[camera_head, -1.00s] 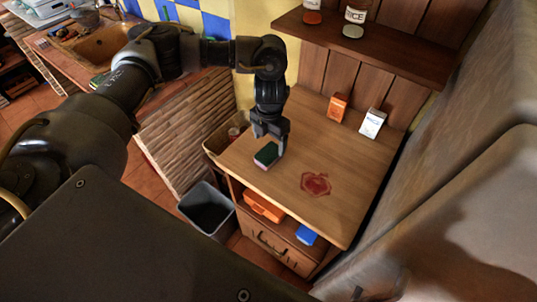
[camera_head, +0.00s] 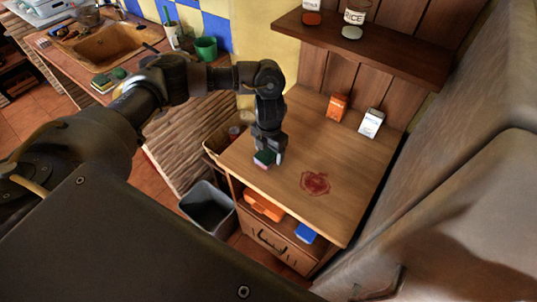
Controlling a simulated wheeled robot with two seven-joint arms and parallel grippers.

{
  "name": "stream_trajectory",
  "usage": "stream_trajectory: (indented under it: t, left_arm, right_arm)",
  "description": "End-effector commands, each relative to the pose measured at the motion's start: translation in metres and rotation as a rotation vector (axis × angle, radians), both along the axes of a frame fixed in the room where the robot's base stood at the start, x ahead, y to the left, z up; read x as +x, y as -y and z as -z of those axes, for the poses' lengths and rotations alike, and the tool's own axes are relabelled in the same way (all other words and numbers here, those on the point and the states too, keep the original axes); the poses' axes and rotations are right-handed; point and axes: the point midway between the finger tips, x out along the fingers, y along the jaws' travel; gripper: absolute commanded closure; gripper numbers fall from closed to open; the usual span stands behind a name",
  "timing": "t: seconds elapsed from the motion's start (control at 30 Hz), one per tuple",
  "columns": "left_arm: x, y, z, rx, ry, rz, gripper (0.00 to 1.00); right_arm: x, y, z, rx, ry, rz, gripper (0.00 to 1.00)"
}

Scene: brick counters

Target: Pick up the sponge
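The sponge (camera_head: 263,160), green on top with a pale pinkish side, is at the left part of the wooden cabinet top. My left gripper (camera_head: 268,155) points down right at the sponge and hides part of it. Its fingers are low, close to the cabinet top. Whether they are closed on the sponge or only around it, I cannot tell. My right gripper is not in view.
A red stain (camera_head: 315,183) marks the cabinet top (camera_head: 290,206). An orange box (camera_head: 337,106) and a white box (camera_head: 371,122) stand at the back below a shelf (camera_head: 385,45). A grey bin (camera_head: 208,210) stands on the floor at left. Green-topped sponges (camera_head: 102,83) lie by the sink (camera_head: 110,48).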

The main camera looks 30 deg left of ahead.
Motion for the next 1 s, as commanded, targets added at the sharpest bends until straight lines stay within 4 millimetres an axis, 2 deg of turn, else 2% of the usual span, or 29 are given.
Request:
stream_trajectory:
  t: [0.03,0.3,0.57,0.73,0.9,1.0]
  left_arm:
    - [0.000,0.000,0.000,0.000,0.000,0.000,0.34]
    - [0.000,0.000,0.000,0.000,0.000,0.000,0.68]
    - [0.000,0.000,-0.001,0.000,0.000,0.001,0.68]
    - [0.001,0.000,-0.009,0.001,0.003,0.002,0.68]
    - [0.002,0.000,-0.030,0.002,0.006,0.004,0.68]
    - [-0.009,0.013,-0.051,0.000,0.005,0.011,0.68]
  right_arm:
    - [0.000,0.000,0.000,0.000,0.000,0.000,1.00]
    - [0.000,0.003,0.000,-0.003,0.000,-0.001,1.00]
    - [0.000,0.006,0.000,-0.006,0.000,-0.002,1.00]
    - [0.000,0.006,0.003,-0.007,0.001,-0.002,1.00]
    - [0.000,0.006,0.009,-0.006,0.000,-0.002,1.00]
    - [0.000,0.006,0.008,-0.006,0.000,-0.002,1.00]
